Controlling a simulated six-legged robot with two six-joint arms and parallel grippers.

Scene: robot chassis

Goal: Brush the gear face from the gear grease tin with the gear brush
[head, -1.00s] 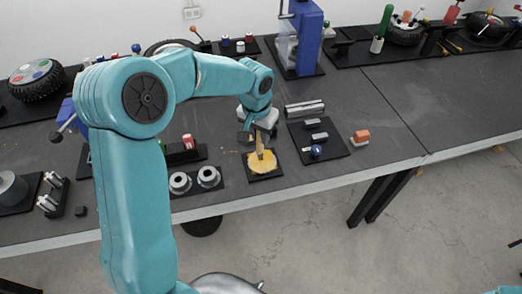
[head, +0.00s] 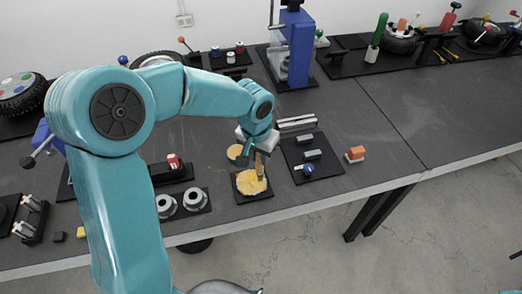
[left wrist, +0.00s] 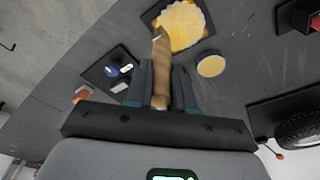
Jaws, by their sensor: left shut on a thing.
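The gear face (head: 249,184) is a yellow, scalloped disc on a black square plate. It also shows in the left wrist view (left wrist: 187,27). The gear grease tin (head: 235,152) is a small round yellow disc just behind the plate, also in the left wrist view (left wrist: 211,66). My left gripper (head: 259,149) is shut on the wooden handle of the gear brush (left wrist: 161,82). The brush points down, with its tip over the right part of the gear face in the head view. I cannot tell whether the tip touches. My right gripper is out of view.
A black tray (head: 325,165) with small blocks and a blue knob lies right of the gear plate. Two grey rings (head: 195,199) sit to its left. An orange-topped block (head: 355,154) is further right.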

